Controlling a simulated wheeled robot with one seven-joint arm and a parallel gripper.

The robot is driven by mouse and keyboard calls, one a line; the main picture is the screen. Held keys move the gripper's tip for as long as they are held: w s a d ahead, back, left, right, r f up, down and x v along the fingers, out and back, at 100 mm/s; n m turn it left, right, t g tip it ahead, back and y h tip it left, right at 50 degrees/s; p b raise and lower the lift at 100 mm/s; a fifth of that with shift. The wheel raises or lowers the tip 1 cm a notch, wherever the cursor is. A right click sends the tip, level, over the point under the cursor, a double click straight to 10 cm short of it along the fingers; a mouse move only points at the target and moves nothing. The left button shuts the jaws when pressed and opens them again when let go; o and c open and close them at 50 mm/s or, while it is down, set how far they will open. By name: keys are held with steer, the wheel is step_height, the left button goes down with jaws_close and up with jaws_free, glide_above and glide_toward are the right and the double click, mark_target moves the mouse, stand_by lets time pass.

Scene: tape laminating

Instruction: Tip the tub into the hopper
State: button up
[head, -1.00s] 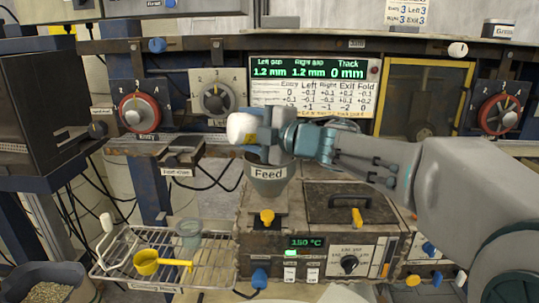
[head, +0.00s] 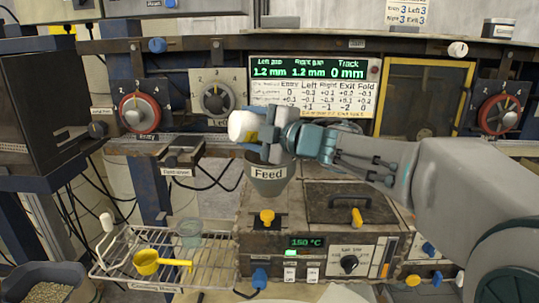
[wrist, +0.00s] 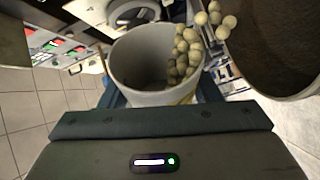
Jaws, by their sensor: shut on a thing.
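The white tub (head: 243,126), with a yellow patch, lies tipped on its side above the grey hopper marked "Feed" (head: 268,187). My gripper (head: 264,136) is shut on the tub and holds it over the hopper's mouth, which my gripper partly hides. In the wrist view the open tub (wrist: 137,62) holds several round beige pellets (wrist: 185,52) along its right wall. Several pellets are at and past its rim, by the wide brown hopper mouth (wrist: 275,50).
A wire rack (head: 120,262) at lower left bears a yellow scoop (head: 147,262) and a clear cup (head: 189,234). A grey bin of pellets (head: 50,292) stands at the bottom left. A panel with dials is behind the hopper.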

steer(key=shift+w+d+r+m+t+y, duration=0.2)
steer(key=shift+d+m+t+y, duration=0.15)
steer(key=shift+m, duration=0.55)
stand_by(0.8)
